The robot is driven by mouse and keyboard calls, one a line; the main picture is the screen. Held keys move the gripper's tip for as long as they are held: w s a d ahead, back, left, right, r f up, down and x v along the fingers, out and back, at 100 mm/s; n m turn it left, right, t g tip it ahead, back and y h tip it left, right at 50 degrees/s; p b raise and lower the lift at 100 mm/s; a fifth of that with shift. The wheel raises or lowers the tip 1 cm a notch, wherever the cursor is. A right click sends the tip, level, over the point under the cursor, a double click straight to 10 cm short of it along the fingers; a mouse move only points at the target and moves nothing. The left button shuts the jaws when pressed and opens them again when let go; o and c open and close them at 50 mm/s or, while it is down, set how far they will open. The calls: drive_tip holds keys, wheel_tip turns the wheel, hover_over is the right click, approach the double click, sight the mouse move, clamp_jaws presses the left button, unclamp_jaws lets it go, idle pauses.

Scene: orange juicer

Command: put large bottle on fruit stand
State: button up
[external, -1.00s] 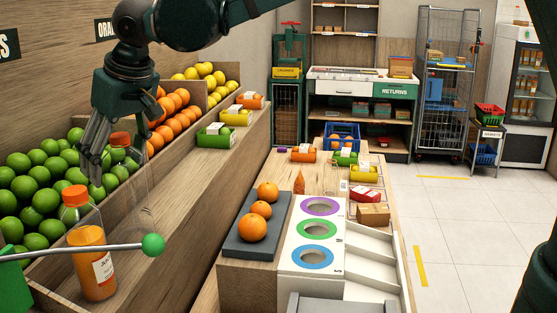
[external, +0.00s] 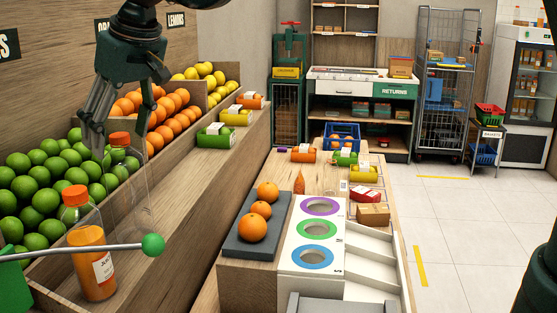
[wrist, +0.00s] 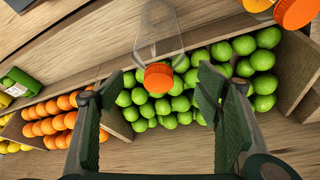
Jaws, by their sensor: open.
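A clear, empty-looking bottle with an orange cap (external: 134,185) stands on the wooden ledge of the fruit stand (external: 205,172), beside the limes. A bottle of orange juice (external: 92,262) with an orange cap stands nearer the camera. I cannot tell surely which is the large bottle. My gripper (external: 98,150) is open above the limes, close to the clear bottle's cap. In the wrist view, the clear bottle (wrist: 160,28) points its cap toward the space between my fingers (wrist: 148,98). I see no clear contact. The juice bottle's cap (wrist: 297,12) is at the top right.
Limes (external: 35,170), oranges (external: 175,105) and lemons (external: 205,72) fill the stand's bins. A metal rod with a green ball (external: 153,245) crosses in front of the bottles.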

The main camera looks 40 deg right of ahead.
drive_tip(key=shift+v, duration=2.7)
drive_tip(key=shift+d, duration=0.3)
drive_tip(key=s+d+r+m+t, duration=0.1)
drive_tip(key=d+r, duration=0.1)
drive_tip(key=d, duration=1.9)
drive_tip(key=s+d+r+m, duration=0.1)
drive_tip(key=d+r, duration=0.1)
drive_tip(key=d, duration=1.9)
drive_tip(key=s+d+f, duration=0.4)
drive_tip(key=s+d, duration=0.3)
drive_tip(key=d, duration=0.2)
drive_tip(key=s+d+f+m+t+h, duration=0.1)
drive_tip(key=s+d+f, duration=0.4)
drive_tip(key=d, duration=0.5)
drive_tip(key=s+d+f+m+t, duration=0.1)
drive_tip(key=s+d+f, duration=0.3)
drive_tip(key=s+d, duration=0.6)
drive_tip(key=shift+f+h, duration=0.2)
drive_tip(key=shift+h, duration=0.2)
